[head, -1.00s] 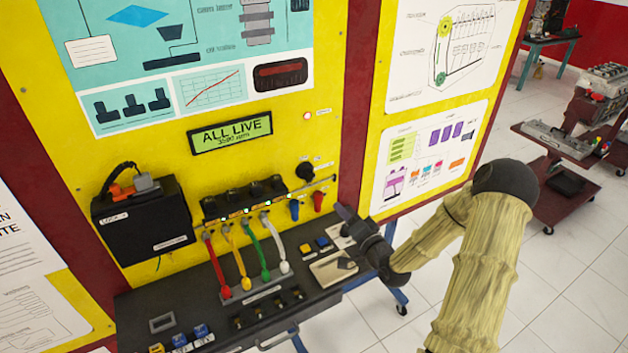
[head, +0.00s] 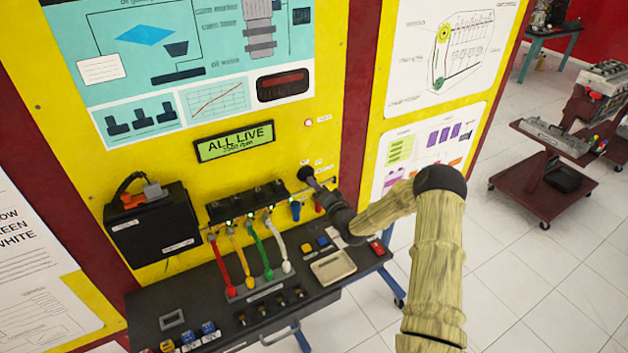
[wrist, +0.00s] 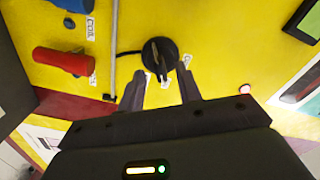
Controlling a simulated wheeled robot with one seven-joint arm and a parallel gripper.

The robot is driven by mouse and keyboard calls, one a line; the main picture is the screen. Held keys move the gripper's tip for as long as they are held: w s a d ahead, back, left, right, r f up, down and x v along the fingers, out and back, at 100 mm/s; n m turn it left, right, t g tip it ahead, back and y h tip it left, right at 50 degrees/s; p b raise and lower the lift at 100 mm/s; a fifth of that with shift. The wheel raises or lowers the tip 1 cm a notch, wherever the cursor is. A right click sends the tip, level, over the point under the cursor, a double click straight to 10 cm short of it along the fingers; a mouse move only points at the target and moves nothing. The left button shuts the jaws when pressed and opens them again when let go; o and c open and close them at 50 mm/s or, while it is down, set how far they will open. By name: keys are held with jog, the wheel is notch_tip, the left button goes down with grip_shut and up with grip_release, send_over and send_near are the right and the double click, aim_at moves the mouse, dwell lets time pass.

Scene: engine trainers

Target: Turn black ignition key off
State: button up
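The black ignition key (wrist: 157,52) is a round black knob with a raised grip, mounted on the yellow panel; in the head view the knob (head: 306,173) shows just beyond my gripper's tip. My gripper (head: 314,183) reaches toward it from the lower right. In the wrist view my gripper (wrist: 160,80) has its two fingers apart, with the knob ahead of the gap between them. The fingers look empty, and I cannot tell whether they touch the knob.
A red handle (wrist: 62,61) and a thin metal rod (wrist: 113,50) are left of the knob in the wrist view. The display (head: 234,141) reads "ALL LIVE". Coloured leads and a black bench (head: 190,290) lie below the panel.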

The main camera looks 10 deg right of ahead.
jog(key=shift+x, duration=0.95)
grip_shut()
